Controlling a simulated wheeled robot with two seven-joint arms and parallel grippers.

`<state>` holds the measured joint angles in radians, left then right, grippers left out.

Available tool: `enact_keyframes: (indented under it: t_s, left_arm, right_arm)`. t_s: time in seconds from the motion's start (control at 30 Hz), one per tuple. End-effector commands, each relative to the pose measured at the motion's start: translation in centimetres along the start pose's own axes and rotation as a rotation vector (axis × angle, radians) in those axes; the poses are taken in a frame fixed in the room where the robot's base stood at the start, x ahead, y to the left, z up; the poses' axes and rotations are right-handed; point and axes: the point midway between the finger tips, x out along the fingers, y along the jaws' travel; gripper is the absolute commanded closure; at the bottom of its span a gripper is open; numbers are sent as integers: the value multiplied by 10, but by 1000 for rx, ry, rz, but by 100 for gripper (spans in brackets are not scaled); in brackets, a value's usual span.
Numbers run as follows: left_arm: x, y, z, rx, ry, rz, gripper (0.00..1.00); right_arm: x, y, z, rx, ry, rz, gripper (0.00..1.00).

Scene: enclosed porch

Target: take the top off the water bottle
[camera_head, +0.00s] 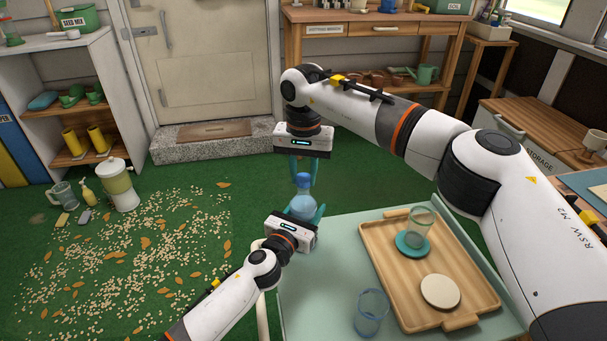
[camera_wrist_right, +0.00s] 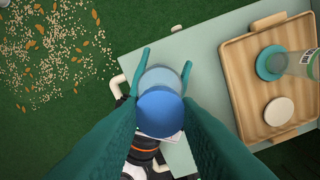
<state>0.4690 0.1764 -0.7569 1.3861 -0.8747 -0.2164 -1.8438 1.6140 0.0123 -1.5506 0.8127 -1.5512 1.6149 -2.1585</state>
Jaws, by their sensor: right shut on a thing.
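The water bottle (camera_head: 302,206) is clear pale blue with a blue top (camera_head: 303,181), upright near the table's left corner. My left gripper (camera_head: 303,214) comes from below, its teal fingers on both sides of the bottle's body, shut on it. My right gripper (camera_head: 303,177) points down from above, shut on the blue top. In the right wrist view the round top (camera_wrist_right: 160,112) sits between the right fingers and hides much of the bottle. The left fingertips show on either side of the body.
A pale green table (camera_head: 320,290) holds a wooden tray (camera_head: 385,270) with a glass on a teal coaster and a round cream disc. Another glass (camera_head: 370,313) stands by the tray. Scattered bits, a jug (camera_head: 118,185) and a mug lie on the green floor at left.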

Motion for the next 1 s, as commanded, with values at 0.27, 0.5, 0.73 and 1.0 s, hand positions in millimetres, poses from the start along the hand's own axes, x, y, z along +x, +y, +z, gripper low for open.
enact_keyframes:
  t_s: [0.27,0.5,0.73,1.0]
  left_arm:
    - [0,0,1,1,-2,0,100]
    - [0,0,1,1,-2,0,100]
    - [0,0,1,1,-1,0,100]
    - [0,0,1,1,-1,0,23]
  right_arm:
    - [-1,0,0,0,0,0,98]
    - [-25,0,0,0,-3,1,98]
    - [-40,0,0,0,0,0,98]
    - [-40,0,0,0,0,0,98]
